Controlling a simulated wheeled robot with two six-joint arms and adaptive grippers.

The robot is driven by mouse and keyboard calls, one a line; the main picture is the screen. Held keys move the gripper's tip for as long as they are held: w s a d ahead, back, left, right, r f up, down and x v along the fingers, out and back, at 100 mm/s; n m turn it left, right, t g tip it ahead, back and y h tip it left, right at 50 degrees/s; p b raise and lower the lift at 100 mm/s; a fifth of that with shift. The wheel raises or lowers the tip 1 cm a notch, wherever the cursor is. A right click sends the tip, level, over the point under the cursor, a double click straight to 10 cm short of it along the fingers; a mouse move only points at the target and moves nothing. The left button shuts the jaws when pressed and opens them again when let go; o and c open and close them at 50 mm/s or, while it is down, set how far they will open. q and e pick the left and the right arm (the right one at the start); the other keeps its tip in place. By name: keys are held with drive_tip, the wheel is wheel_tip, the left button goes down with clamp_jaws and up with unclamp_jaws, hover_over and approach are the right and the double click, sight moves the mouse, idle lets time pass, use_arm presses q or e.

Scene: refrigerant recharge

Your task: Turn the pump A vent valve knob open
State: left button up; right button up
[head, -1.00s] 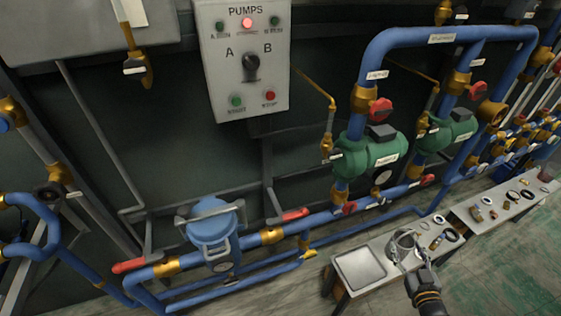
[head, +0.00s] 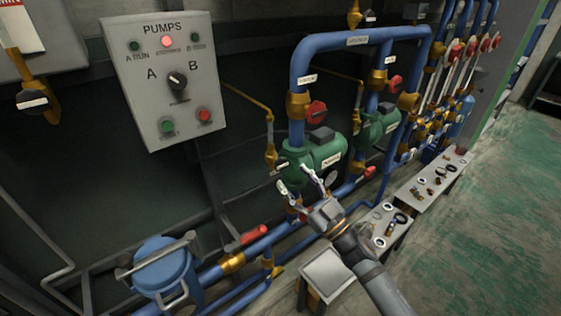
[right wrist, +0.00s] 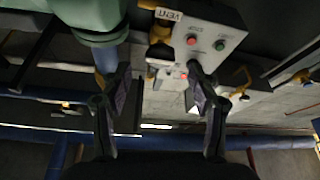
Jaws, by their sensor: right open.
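Pump A (head: 316,154) is the nearer green pump on the blue pipework in the head view. A small brass vent valve (head: 270,156) sits at the foot of a thin brass pipe on its left. In the right wrist view the brass vent valve (right wrist: 160,50) shows beyond the fingers near the top, beside a white VENT label (right wrist: 168,14). Its knob is not clear. My right gripper (head: 296,180) is open and empty, just below and in front of pump A. Its two fingers (right wrist: 160,92) stand wide apart in the right wrist view, short of the valve. My left gripper is out of view.
The PUMPS panel (head: 165,80) hangs on the wall left of the pumps. A blue strainer body (head: 165,270) and a red-handled valve (head: 254,235) lie lower left. A bench (head: 327,273) with small parts stands below my right arm.

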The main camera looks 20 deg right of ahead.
sight(283, 166)
drive_tip(key=p+x, duration=0.2)
drive_tip(key=x, duration=0.3)
drive_tip(key=shift+w+a+r, duration=0.1)
drive_tip(key=shift+w+r, duration=0.1)
drive_tip(key=shift+w+a, duration=0.15)
drive_tip(key=shift+w, duration=0.1)
drive_tip(key=c, duration=1.2)
